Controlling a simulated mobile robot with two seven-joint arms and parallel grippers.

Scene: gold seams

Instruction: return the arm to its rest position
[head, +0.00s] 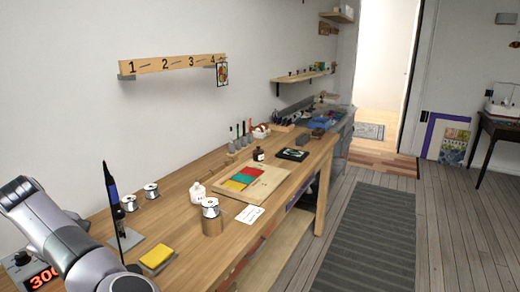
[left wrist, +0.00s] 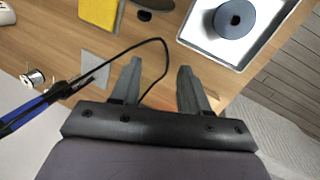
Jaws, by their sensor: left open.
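My left arm (head: 60,235) comes in at the lower left of the head view, and its gripper is out of that frame. In the left wrist view my left gripper (left wrist: 158,75) is open, its two dark fingers apart with no object gripped. A thin black cable (left wrist: 165,50) loops past the fingers from the blue soldering iron (left wrist: 40,100) at the left. Wood tabletop shows beyond the fingertips. My right gripper is in neither view.
The soldering iron also stands upright in the head view (head: 111,190), close to my arm. A yellow sponge (head: 157,256), solder spools (head: 129,203) and a station with a red display (head: 40,279) are nearby. A white tray (left wrist: 205,45) holds a dark round part.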

